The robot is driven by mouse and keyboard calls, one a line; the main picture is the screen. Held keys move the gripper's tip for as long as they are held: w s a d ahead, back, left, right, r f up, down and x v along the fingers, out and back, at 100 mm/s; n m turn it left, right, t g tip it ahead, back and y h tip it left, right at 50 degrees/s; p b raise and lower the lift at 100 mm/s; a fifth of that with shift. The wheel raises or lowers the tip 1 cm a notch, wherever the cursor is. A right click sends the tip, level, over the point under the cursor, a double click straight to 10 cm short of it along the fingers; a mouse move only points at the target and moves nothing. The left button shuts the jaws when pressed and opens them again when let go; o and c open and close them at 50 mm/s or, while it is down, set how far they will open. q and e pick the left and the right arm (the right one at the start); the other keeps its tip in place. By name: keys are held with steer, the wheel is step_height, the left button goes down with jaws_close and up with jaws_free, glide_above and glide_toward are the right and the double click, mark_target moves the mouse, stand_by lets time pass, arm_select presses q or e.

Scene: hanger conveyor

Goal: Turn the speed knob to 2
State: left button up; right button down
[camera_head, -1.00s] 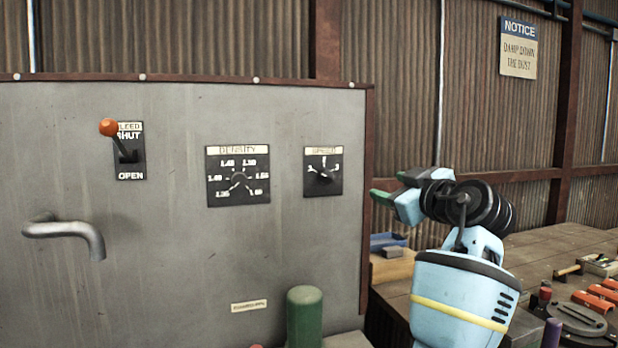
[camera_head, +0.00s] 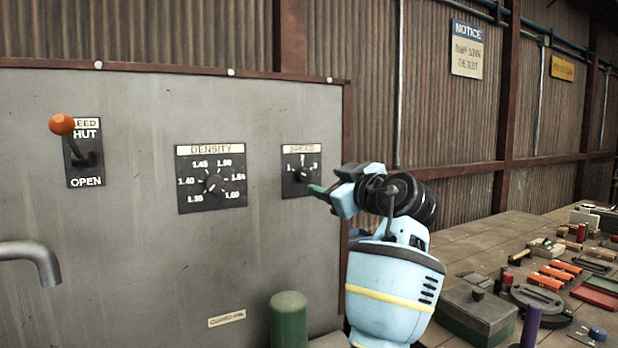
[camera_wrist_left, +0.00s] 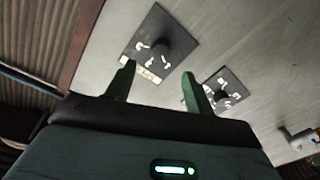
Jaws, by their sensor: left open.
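The speed knob (camera_head: 301,176) is a dark round knob on a small black plate marked SPEED, near the right edge of the grey panel (camera_head: 120,250). Its scale shows 1, 2 and 3; I cannot tell clearly where its pointer stands. My left gripper (camera_head: 322,188), with green fingertips, is open and empty just right of the plate and in front of the panel. In the left wrist view the fingers (camera_wrist_left: 158,70) are spread below the speed knob (camera_wrist_left: 179,39), apart from it. My right gripper is not in view.
The density dial (camera_head: 212,184) is left of the speed plate. A green cylinder (camera_head: 289,318) stands below. A workbench (camera_head: 450,245) with tools is at right.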

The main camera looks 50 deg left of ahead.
mark_target(307, 176)
arm_select(q)
steer(key=p+x, duration=0.1)
steer(key=x, duration=0.5)
steer(key=shift+r, duration=0.1)
steer(key=shift+w+a, duration=0.15)
steer(key=shift+a, duration=0.55)
steer(key=shift+c, duration=0.4)
steer(key=c, duration=0.9)
